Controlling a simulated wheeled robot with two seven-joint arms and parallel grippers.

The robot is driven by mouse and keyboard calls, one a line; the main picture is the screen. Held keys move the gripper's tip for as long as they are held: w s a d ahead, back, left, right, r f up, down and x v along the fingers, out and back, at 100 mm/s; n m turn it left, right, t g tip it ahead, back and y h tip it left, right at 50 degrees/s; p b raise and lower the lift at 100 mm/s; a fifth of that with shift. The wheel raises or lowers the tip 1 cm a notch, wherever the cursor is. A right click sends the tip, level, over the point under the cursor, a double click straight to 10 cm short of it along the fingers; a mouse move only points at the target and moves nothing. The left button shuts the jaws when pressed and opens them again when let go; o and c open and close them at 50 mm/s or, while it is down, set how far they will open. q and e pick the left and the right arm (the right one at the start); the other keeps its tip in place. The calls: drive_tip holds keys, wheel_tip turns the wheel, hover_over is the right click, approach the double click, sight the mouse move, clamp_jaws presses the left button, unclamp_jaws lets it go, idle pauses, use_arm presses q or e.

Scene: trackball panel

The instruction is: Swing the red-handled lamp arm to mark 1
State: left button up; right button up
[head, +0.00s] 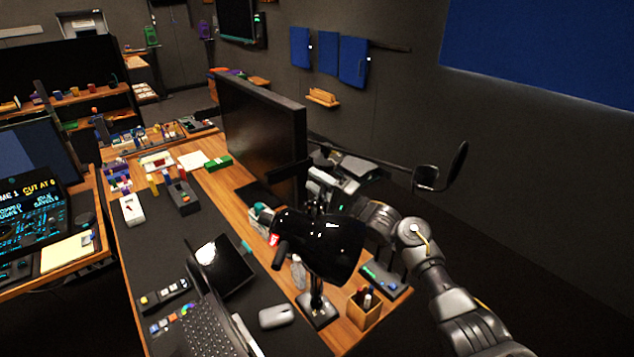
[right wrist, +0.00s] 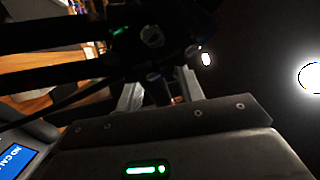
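A glossy black lamp head (head: 325,240) hangs over the right side of the desk on a dark stand (head: 318,306). A small red patch (head: 273,240) shows at its left end; I cannot tell whether it is the handle. No numbered mark is legible. My right arm reaches in from the lower right, and its gripper is hidden behind the lamp head in the head view. In the right wrist view, my right gripper (right wrist: 160,92) has its two fingers apart, with a dark cylindrical part (right wrist: 157,88) between them; contact is unclear. My left gripper is out of view.
A monitor (head: 262,130) stands behind the lamp. The dark mat's middle (head: 160,240) has free room.

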drive_tip(key=shift+d, duration=0.15)
drive_tip(key=b+v, duration=0.3)
drive_tip(key=v, duration=0.7)
drive_tip(key=shift+s+d, duration=0.2)
drive_tip(key=shift+f, duration=0.15)
